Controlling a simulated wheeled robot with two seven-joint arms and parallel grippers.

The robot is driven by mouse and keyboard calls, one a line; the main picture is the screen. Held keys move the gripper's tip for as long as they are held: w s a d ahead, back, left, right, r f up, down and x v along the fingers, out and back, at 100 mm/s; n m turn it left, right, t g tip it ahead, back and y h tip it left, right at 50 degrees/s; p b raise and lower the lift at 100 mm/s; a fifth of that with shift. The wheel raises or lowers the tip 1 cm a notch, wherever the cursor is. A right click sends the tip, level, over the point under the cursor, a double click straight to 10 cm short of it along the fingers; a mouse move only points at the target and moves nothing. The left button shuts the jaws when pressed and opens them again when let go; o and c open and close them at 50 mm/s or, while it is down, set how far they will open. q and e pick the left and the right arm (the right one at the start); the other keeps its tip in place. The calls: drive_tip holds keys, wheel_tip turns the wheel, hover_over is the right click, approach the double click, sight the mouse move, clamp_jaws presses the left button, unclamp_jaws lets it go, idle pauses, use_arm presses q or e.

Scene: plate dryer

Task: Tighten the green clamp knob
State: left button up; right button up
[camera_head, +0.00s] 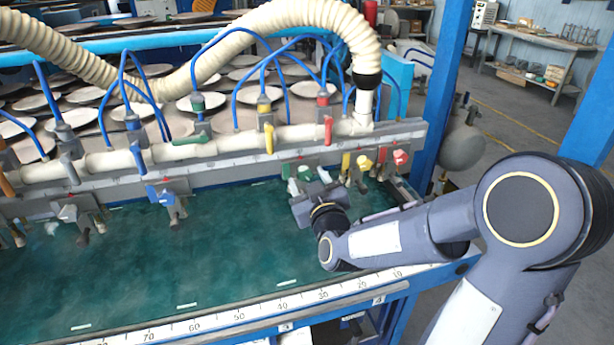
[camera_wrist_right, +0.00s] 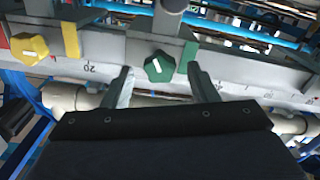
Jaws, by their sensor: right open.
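The green clamp knob (camera_wrist_right: 158,66) shows in the right wrist view, an angular knob with a white mark, on a grey clamp fixed to the rail. It also shows in the head view (camera_head: 304,173), partly hidden by my right gripper. My right gripper (camera_wrist_right: 160,85) is open, with its two fingers pointing toward the knob, one on either side and slightly short of it. No contact is visible. In the head view my right gripper (camera_head: 317,197) is just in front of the green clamp. My left gripper is not in view.
A yellow knob (camera_wrist_right: 30,48) on its clamp sits left of the green one in the right wrist view. In the head view a red knob (camera_head: 400,158) and a blue clamp (camera_head: 166,195) sit along the same rail (camera_head: 225,160). The green table top (camera_head: 180,260) is mostly clear.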

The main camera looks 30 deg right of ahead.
drive_tip(key=shift+x, duration=0.8)
drive_tip(key=shift+s, duration=0.1)
